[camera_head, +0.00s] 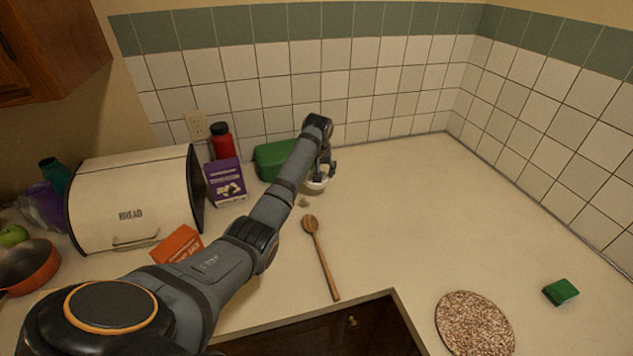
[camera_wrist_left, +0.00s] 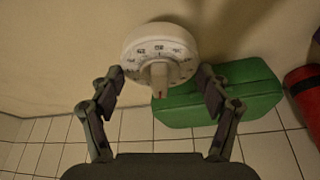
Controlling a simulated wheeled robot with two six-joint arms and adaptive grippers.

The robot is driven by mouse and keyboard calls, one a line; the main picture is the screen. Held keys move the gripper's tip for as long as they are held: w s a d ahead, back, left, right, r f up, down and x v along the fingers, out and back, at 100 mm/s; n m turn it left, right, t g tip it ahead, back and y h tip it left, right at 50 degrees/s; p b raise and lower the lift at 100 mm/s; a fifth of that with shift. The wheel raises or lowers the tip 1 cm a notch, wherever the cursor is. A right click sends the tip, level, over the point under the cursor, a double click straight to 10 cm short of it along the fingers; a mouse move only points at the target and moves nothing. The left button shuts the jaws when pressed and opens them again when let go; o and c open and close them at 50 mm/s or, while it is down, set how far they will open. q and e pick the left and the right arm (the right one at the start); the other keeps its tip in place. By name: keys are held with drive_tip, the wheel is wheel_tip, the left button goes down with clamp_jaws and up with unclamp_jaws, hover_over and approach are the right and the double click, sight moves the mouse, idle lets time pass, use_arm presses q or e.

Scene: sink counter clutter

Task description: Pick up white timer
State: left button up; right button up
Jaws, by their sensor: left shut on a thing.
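The white timer (camera_head: 316,185) is at the back of the counter, in front of the green box, partly covered by my left gripper (camera_head: 325,168). In the left wrist view the timer (camera_wrist_left: 158,42) shows its round numbered dial and central knob. My left gripper (camera_wrist_left: 161,78) is shut on it, with one finger on each side of the dial. I cannot tell whether the timer touches the counter. My right gripper is in neither view.
A green box (camera_head: 272,158) lies close behind the timer, beside a purple box (camera_head: 226,184) and a red bottle (camera_head: 222,146). A wooden spoon (camera_head: 321,259) lies in front. A speckled round board (camera_head: 474,325) and green sponge (camera_head: 560,291) lie right. The right counter is mostly clear.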

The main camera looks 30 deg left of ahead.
use_arm(q)
drive_tip(key=s+d+r+p, duration=0.1)
drive_tip(key=s+d+r, duration=0.6)
drive_tip(key=s, duration=0.3)
drive_tip(key=shift+s+r+p, duration=0.3)
drive_tip(key=shift+r, duration=0.4)
